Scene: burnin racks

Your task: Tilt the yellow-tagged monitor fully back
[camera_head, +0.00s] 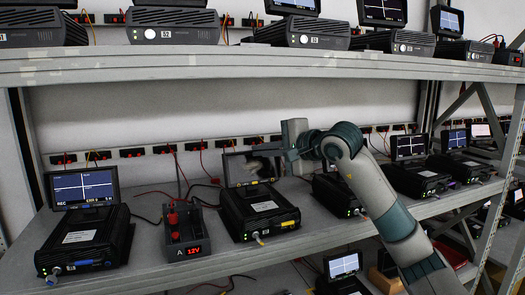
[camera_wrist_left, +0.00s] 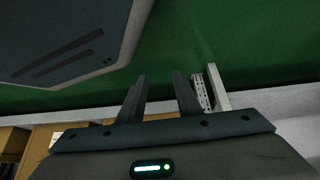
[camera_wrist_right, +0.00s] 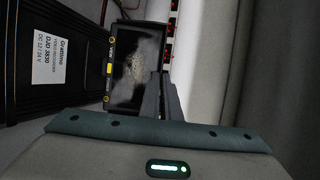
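The monitor (camera_head: 238,170) stands at the back of a black recorder (camera_head: 262,207) on the middle shelf. Its screen is dark with a greyish reflection, and it looks roughly upright; its exact tilt is hard to tell. In the right wrist view the monitor (camera_wrist_right: 135,72) shows a yellow tag (camera_wrist_right: 109,68) on its frame. My right gripper (camera_head: 287,160) is at the monitor's right side; its fingers (camera_wrist_right: 162,100) look shut together beside the screen's edge. I cannot tell whether they touch it. My left gripper (camera_wrist_left: 160,95) is open and empty, outside the head view.
A red-posted 12V supply (camera_head: 186,240) stands left of the recorder. Another recorder (camera_head: 86,240) with a lit monitor (camera_head: 84,188) is further left. More recorders sit to the right, partly behind my right arm. The upper shelf (camera_head: 200,62) runs overhead. Loose cables lie between units.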

